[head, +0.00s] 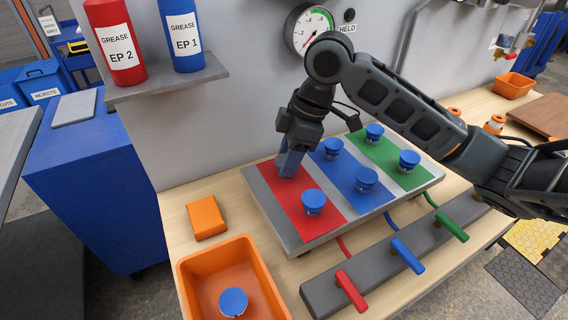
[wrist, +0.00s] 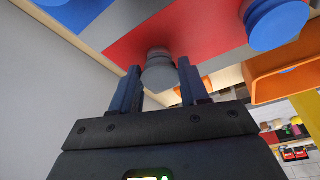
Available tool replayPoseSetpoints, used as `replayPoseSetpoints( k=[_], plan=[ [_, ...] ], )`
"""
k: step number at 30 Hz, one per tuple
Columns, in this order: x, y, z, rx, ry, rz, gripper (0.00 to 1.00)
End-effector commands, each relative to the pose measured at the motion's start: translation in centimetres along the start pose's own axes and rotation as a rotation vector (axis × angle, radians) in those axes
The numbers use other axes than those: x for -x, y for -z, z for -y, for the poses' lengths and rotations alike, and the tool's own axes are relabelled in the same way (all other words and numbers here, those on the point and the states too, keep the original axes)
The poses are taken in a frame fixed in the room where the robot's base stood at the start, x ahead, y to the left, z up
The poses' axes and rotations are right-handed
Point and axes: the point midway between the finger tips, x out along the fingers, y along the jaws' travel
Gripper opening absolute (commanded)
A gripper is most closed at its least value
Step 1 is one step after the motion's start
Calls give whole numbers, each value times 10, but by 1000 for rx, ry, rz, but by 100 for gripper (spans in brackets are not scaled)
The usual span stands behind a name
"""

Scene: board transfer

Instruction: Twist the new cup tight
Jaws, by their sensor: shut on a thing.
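A board with red, blue and green strips lies on the table. My gripper (head: 290,165) points down at the far end of the red strip (head: 270,182). In the wrist view my gripper (wrist: 160,76) has its two fingers on either side of a grey cup (wrist: 158,72), which sits against the red strip. The gripper is shut on this cup. In the head view the fingers hide the cup. A second cup (head: 313,202), blue-topped, sits at the near end of the red strip; it also shows in the wrist view (wrist: 275,24). How tight the held cup is cannot be seen.
Blue-topped cups stand on the blue strip (head: 349,185) and green strip (head: 388,156). An orange bin (head: 190,270) at the front left holds a blue-topped cup (head: 233,302). A grey bar with red (head: 351,291), blue and green levers lies in front. A gauge (head: 312,28) hangs behind.

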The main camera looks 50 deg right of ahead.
Motion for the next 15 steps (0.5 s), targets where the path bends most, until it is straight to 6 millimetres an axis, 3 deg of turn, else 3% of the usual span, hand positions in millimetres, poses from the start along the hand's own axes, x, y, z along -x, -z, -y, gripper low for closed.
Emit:
replayPoseSetpoints(
  k=[9,15],
  plan=[
    [0,1,4,-321,-97,-3,13],
    [0,1,3,-347,-107,-1,13]
  ],
)
